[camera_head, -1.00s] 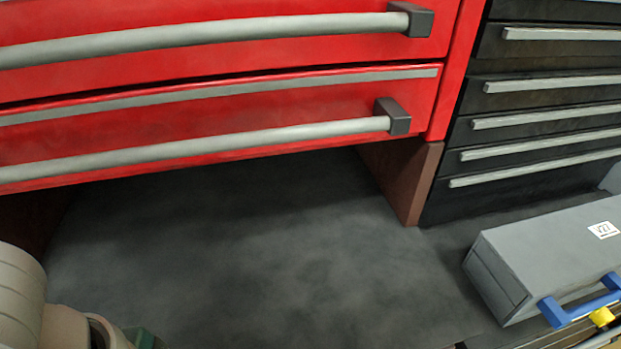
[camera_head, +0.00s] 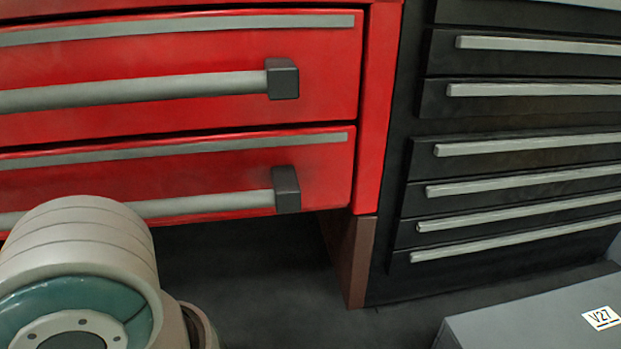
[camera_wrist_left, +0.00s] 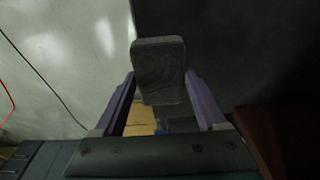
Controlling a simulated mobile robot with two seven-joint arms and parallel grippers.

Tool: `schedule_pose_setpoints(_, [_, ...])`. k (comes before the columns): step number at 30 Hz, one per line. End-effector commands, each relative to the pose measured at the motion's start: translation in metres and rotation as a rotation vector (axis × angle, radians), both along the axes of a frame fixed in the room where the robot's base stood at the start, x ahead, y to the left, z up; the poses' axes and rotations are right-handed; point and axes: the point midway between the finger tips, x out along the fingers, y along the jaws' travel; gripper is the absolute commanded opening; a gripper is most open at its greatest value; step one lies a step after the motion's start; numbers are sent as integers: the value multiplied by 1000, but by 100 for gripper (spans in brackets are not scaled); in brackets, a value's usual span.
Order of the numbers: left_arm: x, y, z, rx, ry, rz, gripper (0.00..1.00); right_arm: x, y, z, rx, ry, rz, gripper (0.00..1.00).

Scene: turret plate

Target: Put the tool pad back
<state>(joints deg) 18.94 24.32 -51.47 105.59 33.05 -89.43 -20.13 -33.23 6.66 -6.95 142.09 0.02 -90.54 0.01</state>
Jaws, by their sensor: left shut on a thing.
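In the left wrist view, my left gripper (camera_wrist_left: 160,80) has its two purple fingers shut on a dark grey, rounded-corner block, which I take to be the tool pad (camera_wrist_left: 160,62). The pad stands up between the fingers, with its broad face toward the camera. Whether it touches anything beyond the fingers cannot be told. In the head view, only a link of my left arm shows at the lower left; the left gripper and pad are out of that picture. My right gripper is in neither view.
Red drawers (camera_head: 200,105) with long grey handles fill the upper left of the head view. A black drawer cabinet (camera_head: 385,200) stands right. A grey box (camera_head: 510,325) labelled V27 lies lower right. The dark surface (camera_head: 240,265) beneath the red drawers looks clear where visible.

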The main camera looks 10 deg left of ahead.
Motion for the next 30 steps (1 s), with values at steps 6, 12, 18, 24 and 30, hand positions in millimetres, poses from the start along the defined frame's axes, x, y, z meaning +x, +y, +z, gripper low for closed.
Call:
schedule_pose_setpoints(6, [41,11,-1,0,-1,0,29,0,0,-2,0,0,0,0])
schedule_pose_setpoints(12, [53,16,-8,2,5,-1,29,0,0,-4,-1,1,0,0])
schedule_pose_setpoints(18, [53,16,-35,2,1,-1,29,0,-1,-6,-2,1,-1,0])
schedule_pose_setpoints(24, [53,16,-36,1,0,-2,29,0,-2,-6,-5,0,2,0])
schedule_pose_setpoints(30, [53,16,-38,1,0,-2,77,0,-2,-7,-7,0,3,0])
